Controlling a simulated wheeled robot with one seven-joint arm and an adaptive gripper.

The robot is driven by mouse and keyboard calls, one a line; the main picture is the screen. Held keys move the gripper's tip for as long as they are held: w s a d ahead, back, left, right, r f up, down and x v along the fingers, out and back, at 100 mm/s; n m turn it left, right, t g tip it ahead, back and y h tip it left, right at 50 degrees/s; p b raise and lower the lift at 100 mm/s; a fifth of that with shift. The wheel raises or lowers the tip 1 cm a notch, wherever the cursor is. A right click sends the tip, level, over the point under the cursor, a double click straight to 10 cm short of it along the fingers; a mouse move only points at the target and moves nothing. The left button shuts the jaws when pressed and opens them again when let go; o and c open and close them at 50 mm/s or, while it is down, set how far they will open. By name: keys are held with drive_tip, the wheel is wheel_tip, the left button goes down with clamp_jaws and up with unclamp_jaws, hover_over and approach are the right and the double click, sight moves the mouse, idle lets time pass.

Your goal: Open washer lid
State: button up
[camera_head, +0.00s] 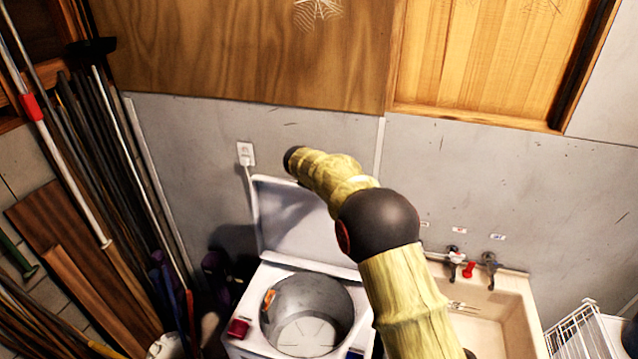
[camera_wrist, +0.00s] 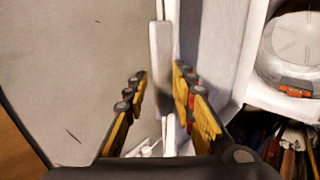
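The washer (camera_head: 245,345) stands against the wall, with its round metal drum uncovered. Its white lid (camera_head: 285,222) is raised to near upright at the washer's back edge; my arm covers its right part. In the wrist view the lid (camera_wrist: 216,60) runs along the right of the fingers, and the open drum (camera_wrist: 292,40) shows at the upper right. My gripper (camera_wrist: 159,74) has its two yellow and black fingers spread apart. A pale narrow block shows between them; I cannot tell what it is or whether they touch it. The right finger is close beside the lid. In the head view my arm hides the gripper.
A wall outlet (camera_head: 246,153) with a cord is behind the washer. A sink (camera_head: 490,315) with taps stands to the right, and a white wire rack (camera_head: 578,335) beyond it. Poles and boards (camera_head: 110,190) lean on the left. The grey wall (camera_wrist: 70,70) is close in the wrist view.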

drive_tip(key=shift+r, duration=0.1)
drive_tip(key=v, duration=1.1)
drive_tip(key=shift+s+r, duration=0.2)
drive_tip(key=shift+s, duration=0.15)
drive_tip(key=shift+a, duration=0.1)
drive_tip(key=s+d+f+m+g+y+b, duration=0.1)
drive_tip(key=s+d+f+m+b, duration=0.3)
drive_tip(key=s, duration=1.3)
drive_tip(key=s+d+f+m+y+b, duration=0.1)
drive_tip(key=s+d+f+m+b, duration=0.4)
drive_tip(key=s+f+b, duration=0.8)
drive_tip(key=s+d+f+m+g+y+b, duration=0.1)
drive_tip(key=s+d+f+m+b, duration=0.4)
drive_tip(key=s, duration=1.7)
wheel_tip(320, 180, down, 4)
drive_tip(key=d+b, duration=0.1)
drive_tip(key=b, duration=0.5)
drive_tip(key=shift+s+d+r+g+b, duration=0.15)
drive_tip(key=shift+s+d+g+b, duration=0.15)
drive_tip(key=shift+s, duration=0.05)
